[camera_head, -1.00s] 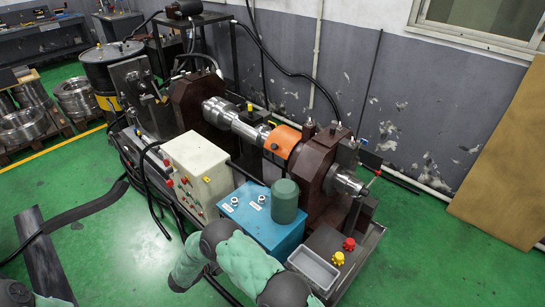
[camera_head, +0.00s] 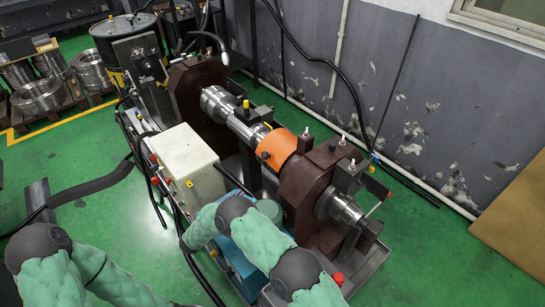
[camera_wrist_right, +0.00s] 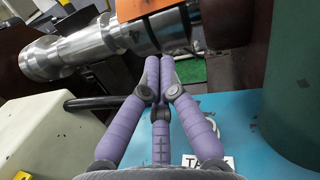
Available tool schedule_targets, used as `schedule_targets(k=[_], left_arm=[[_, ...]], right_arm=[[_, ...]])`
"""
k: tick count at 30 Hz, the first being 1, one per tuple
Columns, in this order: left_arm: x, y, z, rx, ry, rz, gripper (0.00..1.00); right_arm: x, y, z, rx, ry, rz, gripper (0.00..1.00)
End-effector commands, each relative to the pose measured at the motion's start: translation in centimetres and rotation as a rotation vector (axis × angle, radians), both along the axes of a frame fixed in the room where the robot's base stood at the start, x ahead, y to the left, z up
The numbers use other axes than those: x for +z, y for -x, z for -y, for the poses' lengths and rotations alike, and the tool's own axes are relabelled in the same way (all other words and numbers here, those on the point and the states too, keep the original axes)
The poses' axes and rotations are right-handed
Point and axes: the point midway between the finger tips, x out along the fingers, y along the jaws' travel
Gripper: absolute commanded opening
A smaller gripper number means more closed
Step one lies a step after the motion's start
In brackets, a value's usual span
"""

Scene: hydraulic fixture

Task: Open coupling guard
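The orange coupling guard (camera_head: 283,143) sits closed over the shaft, against the brown right bearing block (camera_head: 310,185), with a dark knob on its front side. In the right wrist view the guard (camera_wrist_right: 136,9) shows only partly at the top edge, above the metal shaft (camera_wrist_right: 108,33). My right gripper (camera_wrist_right: 160,68) has purple fingers with the tips together and nothing visible between them. It is below and in front of the guard, apart from it, over the blue box (camera_wrist_right: 105,112). In the head view my right arm hides it. My left gripper is out of view; only the left arm shows.
A cream control box (camera_head: 187,152) stands left of the blue box. A green cylinder (camera_wrist_right: 295,100) rises close on the right of my right gripper. A black cable (camera_wrist_right: 90,101) crosses below the shaft. The green floor in front is open.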

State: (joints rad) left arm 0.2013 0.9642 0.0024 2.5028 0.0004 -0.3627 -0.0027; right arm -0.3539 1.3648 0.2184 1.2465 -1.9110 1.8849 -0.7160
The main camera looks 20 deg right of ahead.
Motion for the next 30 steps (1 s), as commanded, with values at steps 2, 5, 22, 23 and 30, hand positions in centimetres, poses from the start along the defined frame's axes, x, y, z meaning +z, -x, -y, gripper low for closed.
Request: schedule_targets(k=[2, 5, 22, 23, 30], left_arm=[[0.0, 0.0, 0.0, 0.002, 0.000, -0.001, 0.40], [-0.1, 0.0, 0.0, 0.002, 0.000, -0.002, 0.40], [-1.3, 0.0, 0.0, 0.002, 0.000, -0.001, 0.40], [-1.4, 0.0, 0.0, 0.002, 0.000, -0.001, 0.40], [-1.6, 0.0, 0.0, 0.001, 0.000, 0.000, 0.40]], right_arm=[[0.0, 0.0, 0.0, 0.002, 0.000, 0.000, 0.00], [0.0, -0.3, 0.5, 0.000, -0.001, 0.000, 0.00], [0.9, -5.1, 8.9, -0.002, -0.001, 0.000, 0.00], [1.4, -5.4, 9.0, -0.002, -0.001, 0.003, 0.00], [3.5, -6.5, 10.2, 0.000, -0.001, 0.000, 0.00]])
